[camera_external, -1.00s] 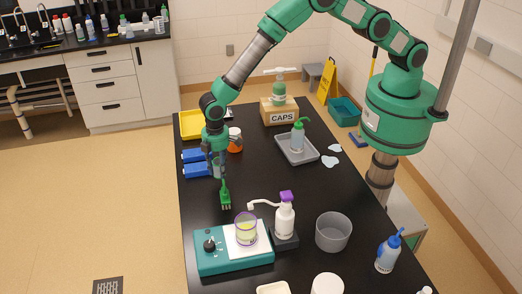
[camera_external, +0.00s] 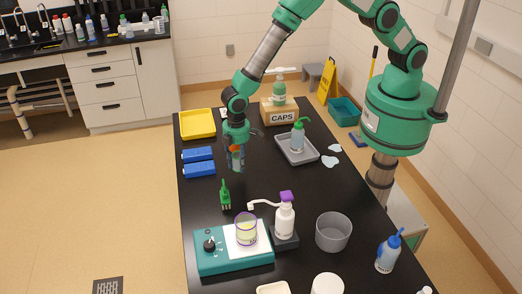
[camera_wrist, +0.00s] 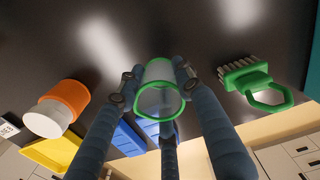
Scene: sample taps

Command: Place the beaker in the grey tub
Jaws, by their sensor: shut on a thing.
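My gripper (camera_external: 236,160) is over the black bench, in front of the orange jar. In the wrist view its fingers (camera_wrist: 154,86) are shut on a clear, green-rimmed beaker (camera_wrist: 158,98), which looks empty. In the external view the beaker is hard to make out between the fingers. The round grey tub (camera_external: 333,232) stands open on the bench at the lower right, away from my gripper. It looks empty. It does not show in the wrist view.
A green brush (camera_external: 225,196) and blue boxes (camera_external: 198,162) lie left. A grey tray (camera_external: 310,153) holds a bottle. Mid-bench is clear.

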